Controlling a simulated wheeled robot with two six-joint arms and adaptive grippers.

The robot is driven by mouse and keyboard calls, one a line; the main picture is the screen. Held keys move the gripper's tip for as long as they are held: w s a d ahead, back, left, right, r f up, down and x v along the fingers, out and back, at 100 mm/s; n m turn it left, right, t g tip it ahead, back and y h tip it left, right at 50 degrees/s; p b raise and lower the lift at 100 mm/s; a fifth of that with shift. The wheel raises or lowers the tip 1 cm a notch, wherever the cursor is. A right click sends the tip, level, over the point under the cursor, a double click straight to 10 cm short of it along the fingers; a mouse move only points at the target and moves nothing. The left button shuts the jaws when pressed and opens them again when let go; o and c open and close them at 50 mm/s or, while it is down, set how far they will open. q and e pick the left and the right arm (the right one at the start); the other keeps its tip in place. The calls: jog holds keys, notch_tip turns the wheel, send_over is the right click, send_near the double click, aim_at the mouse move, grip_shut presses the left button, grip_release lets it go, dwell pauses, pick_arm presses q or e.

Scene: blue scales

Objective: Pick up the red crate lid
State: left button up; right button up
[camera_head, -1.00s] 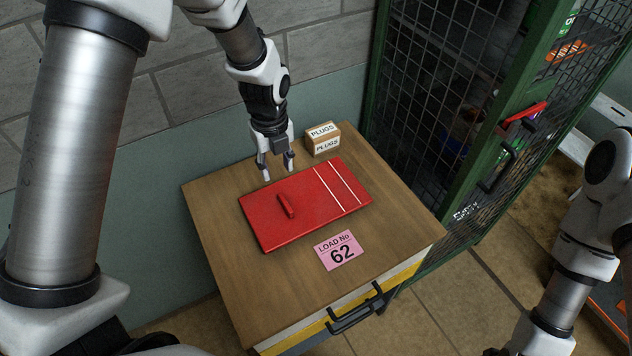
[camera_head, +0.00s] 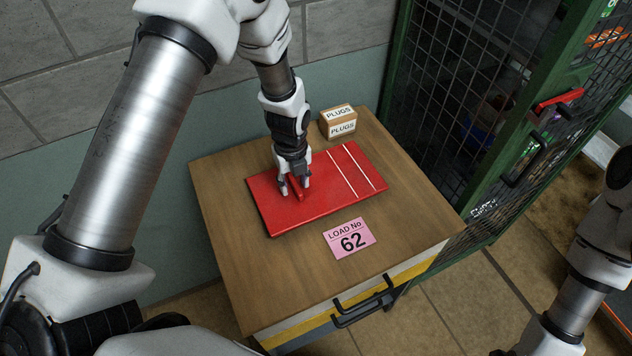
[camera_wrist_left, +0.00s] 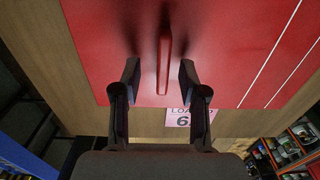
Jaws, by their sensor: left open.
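The red crate lid (camera_head: 320,207) lies flat on the wooden top of a cabinet, with two pale lines across its right part. Its raised red handle bar (camera_wrist_left: 164,62) stands between the two fingers of my left gripper (camera_wrist_left: 158,78) in the left wrist view, with a gap on each side. In the head view my left gripper (camera_head: 294,187) is open over the lid's left half, its fingers around the handle and partly hiding it. My right arm (camera_head: 590,255) shows at the right edge, but its gripper is out of view.
A small box marked PLUGS (camera_head: 338,122) stands behind the lid. A pink card marked 62 (camera_head: 349,239) lies in front of it on the wooden cabinet top (camera_head: 240,265). A green mesh cage (camera_head: 455,110) with a red handle stands close on the right.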

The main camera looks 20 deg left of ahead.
pick_arm(q)
jog(key=shift+f, duration=0.4)
jog(key=shift+w+f, duration=0.2)
jog(key=shift+w, duration=0.1)
jog(key=c, duration=0.6)
jog(key=shift+s+r, duration=0.15)
grip_shut()
jog(key=shift+r, duration=0.1)
